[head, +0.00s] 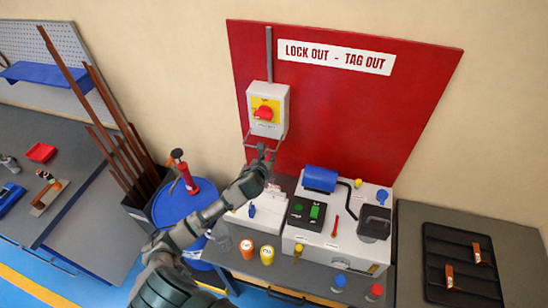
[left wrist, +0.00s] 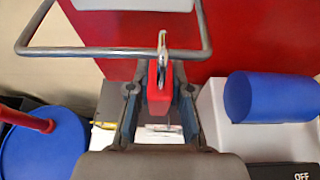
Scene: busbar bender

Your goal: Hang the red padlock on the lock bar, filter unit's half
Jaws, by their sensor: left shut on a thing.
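The lock bar (head: 285,139) is a grey wire loop under the switch box with the red knob (head: 263,112); it also crosses the top of the left wrist view (left wrist: 85,52). My left gripper (head: 264,155) is just below the bar's lower run. In the left wrist view my left gripper (left wrist: 158,100) is shut on the red padlock (left wrist: 158,88), which stands upright with its shackle up. My right gripper is not in view.
Below the red board (head: 345,110) stands a white machine (head: 330,250) with a blue cylinder (head: 320,179). Orange and yellow cups (head: 247,249) stand on the bench front. A blue drum (head: 185,205) and brown bars (head: 120,150) stand left. Space in front of the board's right part is free.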

